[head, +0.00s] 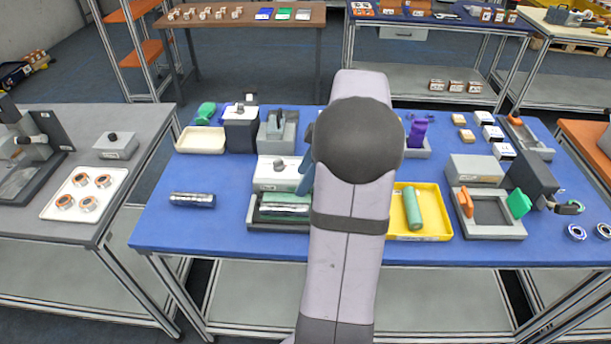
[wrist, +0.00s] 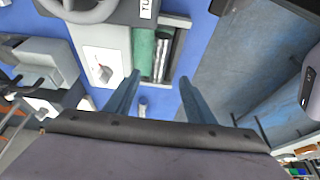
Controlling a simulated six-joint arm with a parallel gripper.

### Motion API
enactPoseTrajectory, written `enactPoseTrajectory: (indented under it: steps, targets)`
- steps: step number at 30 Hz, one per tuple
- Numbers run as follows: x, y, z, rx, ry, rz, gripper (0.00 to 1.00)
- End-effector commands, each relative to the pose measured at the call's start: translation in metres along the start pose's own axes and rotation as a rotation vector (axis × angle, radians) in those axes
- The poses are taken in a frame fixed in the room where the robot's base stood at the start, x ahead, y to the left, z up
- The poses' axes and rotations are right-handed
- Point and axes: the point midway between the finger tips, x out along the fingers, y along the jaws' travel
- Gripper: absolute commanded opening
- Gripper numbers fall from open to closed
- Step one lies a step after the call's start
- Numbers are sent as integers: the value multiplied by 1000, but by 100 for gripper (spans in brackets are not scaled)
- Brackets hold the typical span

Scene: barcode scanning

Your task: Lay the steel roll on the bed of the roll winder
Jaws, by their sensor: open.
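A shiny steel roll (head: 192,199) lies on its side on the blue table, left of the winder. The roll winder (head: 256,222) has a dark bed with a green strip and a bright silver cylinder in it. A white block stands behind it. In the wrist view the winder bed (wrist: 154,76) is ahead of my fingers, with green and silver lengths. A small pale cylindrical end (wrist: 143,107) shows between the fingers; I cannot tell whether it is the steel roll. My gripper (wrist: 158,82) is open with nothing between its tips. My arm mostly hides it in the head view.
A yellow tray (head: 444,229) with a green roll stands right of my arm. A grey frame fixture (head: 487,229) with orange and green clamps is farther right. Several devices line the table's back. The table's front left (head: 165,235) is clear.

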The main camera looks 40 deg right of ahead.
Motion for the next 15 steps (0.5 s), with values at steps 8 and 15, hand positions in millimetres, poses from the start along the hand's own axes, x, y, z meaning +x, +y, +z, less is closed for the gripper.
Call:
enactPoseTrajectory:
  steps: [8, 15]
  targets:
    - [-4, 0, 0, 1, -1, 1, 50]
    - [13, -20, -20, 73, -39, -26, 50]
